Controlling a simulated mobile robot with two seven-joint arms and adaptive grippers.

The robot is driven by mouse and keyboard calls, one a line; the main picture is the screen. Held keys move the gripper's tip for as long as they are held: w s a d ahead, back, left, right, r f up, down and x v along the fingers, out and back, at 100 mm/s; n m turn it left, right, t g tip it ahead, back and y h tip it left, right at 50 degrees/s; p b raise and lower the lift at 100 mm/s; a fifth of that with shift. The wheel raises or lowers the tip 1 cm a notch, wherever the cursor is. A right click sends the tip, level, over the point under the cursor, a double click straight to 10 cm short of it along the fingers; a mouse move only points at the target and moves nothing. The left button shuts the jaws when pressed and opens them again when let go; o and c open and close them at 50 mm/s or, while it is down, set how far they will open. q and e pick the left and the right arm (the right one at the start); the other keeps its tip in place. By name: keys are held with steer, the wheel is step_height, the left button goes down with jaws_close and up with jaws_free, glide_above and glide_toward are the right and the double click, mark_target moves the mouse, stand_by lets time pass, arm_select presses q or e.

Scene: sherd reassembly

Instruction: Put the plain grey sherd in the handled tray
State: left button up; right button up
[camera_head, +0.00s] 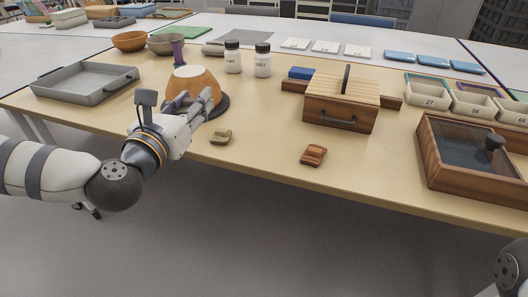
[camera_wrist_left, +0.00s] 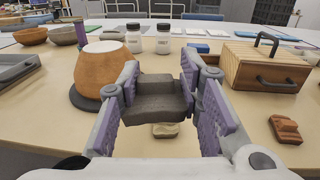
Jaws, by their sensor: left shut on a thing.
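My left gripper (camera_head: 205,103) is shut on the plain grey sherd (camera_wrist_left: 158,102), which sits between the purple finger pads in the left wrist view. In the head view the sherd is mostly hidden by the fingers. The gripper is in front of the orange-brown pot and above the table's front part. The handled tray (camera_head: 75,97) is grey, shallow and empty, at the left of the table, apart from the gripper. Part of the tray also shows at the left edge of the wrist view (camera_wrist_left: 14,70). My right gripper is out of view.
The pot (camera_head: 190,82) stands on a dark round base. A beige sherd (camera_head: 220,138) and a reddish-brown sherd (camera_head: 313,155) lie near the front edge. Two white bottles (camera_head: 263,62), a wooden box (camera_head: 340,112) and a glass-topped case (camera_head: 470,165) stand to the right.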

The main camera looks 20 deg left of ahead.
arm_select(q)
steer(key=shift+r, duration=0.2)
glide_above(262, 148)
steer(key=s+a, duration=0.2)
steer(key=a, duration=0.1)
step_height(262, 148, down, 5)
steer(key=f, duration=0.1)
steer(key=d+f+b, duration=0.1)
steer(key=w+f, duration=0.1)
steer(key=shift+d+f, duration=0.15)
steer(key=shift+d, duration=0.2)
steer(key=shift+w+d+f, duration=0.2)
steer(key=shift+f, duration=0.05)
steer(key=f, duration=0.2)
steer(key=d+f+b, duration=0.1)
steer(key=f, duration=0.1)
steer(key=shift+w, duration=0.35)
steer(key=shift+a+r, duration=0.1)
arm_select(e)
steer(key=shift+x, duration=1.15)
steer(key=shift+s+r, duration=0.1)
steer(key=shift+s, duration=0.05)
